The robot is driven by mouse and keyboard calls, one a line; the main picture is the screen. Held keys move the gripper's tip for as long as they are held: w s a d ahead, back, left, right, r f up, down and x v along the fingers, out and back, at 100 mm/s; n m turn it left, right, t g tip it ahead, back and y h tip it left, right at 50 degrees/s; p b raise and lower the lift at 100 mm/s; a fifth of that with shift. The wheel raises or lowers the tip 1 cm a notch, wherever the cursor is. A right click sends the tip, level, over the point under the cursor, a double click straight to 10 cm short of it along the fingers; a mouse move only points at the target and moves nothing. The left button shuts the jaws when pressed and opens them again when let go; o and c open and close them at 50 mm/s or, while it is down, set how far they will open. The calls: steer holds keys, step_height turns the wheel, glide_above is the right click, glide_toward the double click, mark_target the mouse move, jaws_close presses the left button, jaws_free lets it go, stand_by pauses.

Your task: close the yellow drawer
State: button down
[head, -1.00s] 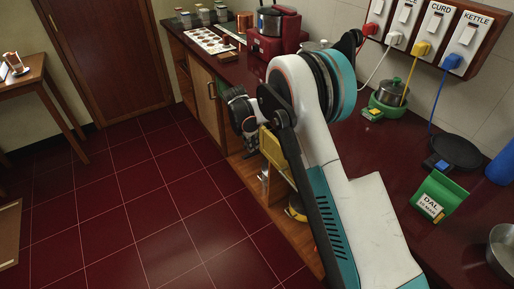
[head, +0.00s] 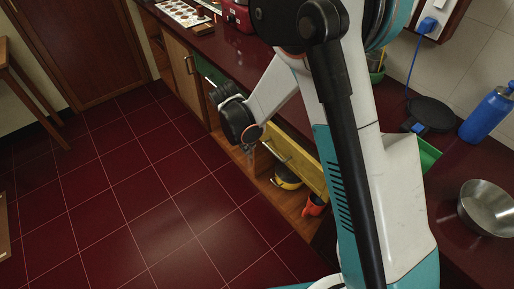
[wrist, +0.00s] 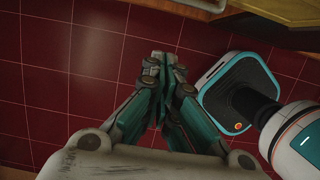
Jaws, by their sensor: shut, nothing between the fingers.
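The yellow drawer (head: 299,164) is under the counter in the head view, with a thin bar handle on its front. It seems to stand out from the cabinet, but my arm covers part of it and I cannot tell how far. My gripper (head: 252,166) points down just left of the drawer's left end, in front of the cabinet. Whether it touches the drawer is unclear. In the wrist view my gripper (wrist: 167,62) is shut and empty above the red floor. A yellow edge (wrist: 235,22) and part of a pale bar show at the top there, apart from the fingertips.
Below the drawer, an open shelf holds a yellow-and-black pot (head: 287,181) and an orange-red item (head: 314,205). A green drawer (head: 208,70) and a wooden door (head: 183,75) are farther along. The red tiled floor (head: 150,190) left of the cabinets is clear.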

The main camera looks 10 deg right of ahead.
steer(key=b+x, duration=0.4)
steer(key=x, duration=0.7)
steer(key=shift+w+d+r+b, duration=0.35)
steer(key=shift+w+d+r, duration=0.15)
steer(key=shift+d, duration=0.25)
steer(key=shift+w+d+r+b, duration=0.3)
steer(key=shift+w+d+r, duration=0.15)
steer(key=shift+d, duration=0.3)
steer(key=w+d, duration=0.2)
steer(key=d, duration=0.2)
steer(key=shift+w+d, duration=0.3)
steer(key=shift+w, duration=0.1)
steer(key=shift+a, duration=0.1)
steer(key=s+a+r+p, duration=0.3)
steer(key=a+r+p, duration=0.1)
steer(key=r, duration=0.5)
steer(key=shift+s+a, duration=0.25)
steer(key=shift+a, duration=0.55)
